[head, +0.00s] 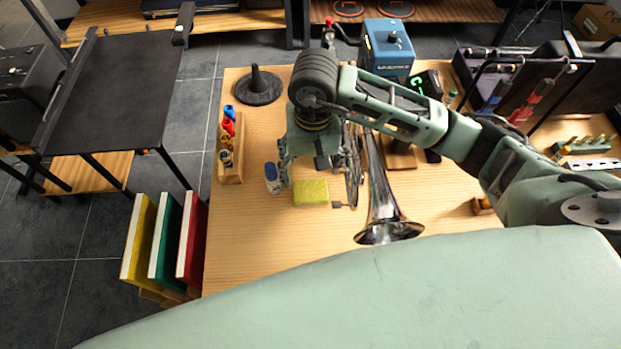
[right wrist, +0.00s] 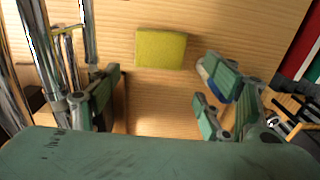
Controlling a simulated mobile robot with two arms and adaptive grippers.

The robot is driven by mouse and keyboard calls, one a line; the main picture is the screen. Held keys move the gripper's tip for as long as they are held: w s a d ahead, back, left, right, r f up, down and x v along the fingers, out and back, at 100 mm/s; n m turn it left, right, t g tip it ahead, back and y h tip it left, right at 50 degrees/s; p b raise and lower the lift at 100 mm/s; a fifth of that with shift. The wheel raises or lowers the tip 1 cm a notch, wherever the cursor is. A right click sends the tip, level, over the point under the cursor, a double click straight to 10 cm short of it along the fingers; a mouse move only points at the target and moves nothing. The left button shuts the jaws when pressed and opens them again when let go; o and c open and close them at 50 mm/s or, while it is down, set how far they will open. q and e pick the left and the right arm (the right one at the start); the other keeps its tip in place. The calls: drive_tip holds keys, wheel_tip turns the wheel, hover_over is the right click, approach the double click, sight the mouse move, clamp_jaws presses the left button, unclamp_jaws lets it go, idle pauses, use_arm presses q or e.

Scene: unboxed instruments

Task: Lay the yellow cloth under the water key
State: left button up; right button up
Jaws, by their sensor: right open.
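The yellow cloth (head: 311,192) lies as a small folded block on the wooden table, beside the silver brass instrument (head: 383,205). In the right wrist view the cloth (right wrist: 161,48) lies flat, beyond the fingertips and apart from them. My right gripper (head: 303,168) is open and empty, pointing down over the table just behind the cloth. Its spread fingers (right wrist: 158,95) show in the right wrist view. The instrument's tubes (right wrist: 62,55) run close beside the left finger. I cannot make out the water key for certain. My left gripper is not in view.
A small blue-and-white bottle (head: 272,178) stands left of the cloth, close to a finger. A wooden rack (head: 231,165) with small bottles stands at the table's left edge. A black cone stand (head: 258,87) and a blue device (head: 388,46) are farther back. The front left tabletop is clear.

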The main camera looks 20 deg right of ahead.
wheel_tip(320, 180, up, 4)
drive_tip(key=m+b, duration=0.1)
drive_tip(key=m, duration=1.7)
hover_over(313, 190)
drive_tip(key=f, duration=0.4)
drive_tip(key=shift+s+d+f, duration=0.2)
drive_tip(key=shift+s+f, duration=0.05)
drive_tip(key=shift+f, duration=0.05)
drive_tip(key=shift+w+a+f+p, duration=0.1)
drive_tip(key=shift+f+p, duration=0.3)
drive_tip(key=shift+f, duration=1.6)
drive_tip(key=shift+w+a+f+p, duration=0.1)
drive_tip(key=shift+f+p, duration=0.25)
drive_tip(key=shift+f, duration=1.6)
drive_tip(key=shift+c, duration=0.5)
